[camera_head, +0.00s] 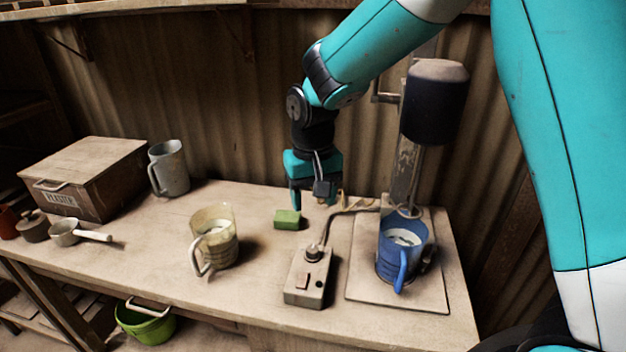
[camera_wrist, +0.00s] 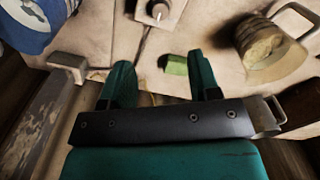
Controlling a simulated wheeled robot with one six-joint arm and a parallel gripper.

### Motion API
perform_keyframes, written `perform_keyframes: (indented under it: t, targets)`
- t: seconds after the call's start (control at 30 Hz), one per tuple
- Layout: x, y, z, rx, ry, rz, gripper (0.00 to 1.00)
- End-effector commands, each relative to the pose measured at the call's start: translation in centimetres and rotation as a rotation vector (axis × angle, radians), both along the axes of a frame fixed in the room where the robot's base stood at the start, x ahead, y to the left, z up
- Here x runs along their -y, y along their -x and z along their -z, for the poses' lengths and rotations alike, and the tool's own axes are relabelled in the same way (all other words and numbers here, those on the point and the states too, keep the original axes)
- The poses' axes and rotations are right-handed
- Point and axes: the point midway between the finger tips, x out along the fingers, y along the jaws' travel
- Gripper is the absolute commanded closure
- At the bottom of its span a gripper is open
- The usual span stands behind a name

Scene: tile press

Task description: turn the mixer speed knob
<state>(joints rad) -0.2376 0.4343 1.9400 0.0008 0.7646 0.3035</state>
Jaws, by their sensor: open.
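The control box (camera_head: 303,294) stands on the bench, left of the mixer's base board. A dark round speed knob (camera_head: 313,253) sits on its far end, with a cable running close by towards the mixer stand. In the wrist view the knob (camera_wrist: 158,11) is at the top edge, on the partly visible box. My gripper (camera_head: 312,198) is open and empty, pointing down above the rear of the bench, behind the box and apart from the knob. In the wrist view its two teal fingers (camera_wrist: 163,78) are spread wide.
A green sponge (camera_head: 287,219) lies near my gripper. A blue jug (camera_head: 403,256) stands under the mixer motor (camera_head: 436,100); a cloudy jug (camera_head: 214,238) stands left of the box. A grey jug (camera_head: 169,168), a plaster box (camera_head: 85,178) and a ladle (camera_head: 66,232) are farther left.

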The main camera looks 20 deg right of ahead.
Motion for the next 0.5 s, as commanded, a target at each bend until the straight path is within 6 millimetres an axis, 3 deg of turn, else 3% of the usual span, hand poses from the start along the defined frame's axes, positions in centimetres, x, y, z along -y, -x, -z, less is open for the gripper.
perform_keyframes:
  t: [0.2,0.5]
  targets:
    - [0.0,0.0,-3.4,0.001,0.000,0.001,0.44]
    - [0.0,0.0,-4.4,0.000,0.000,0.001,0.44]
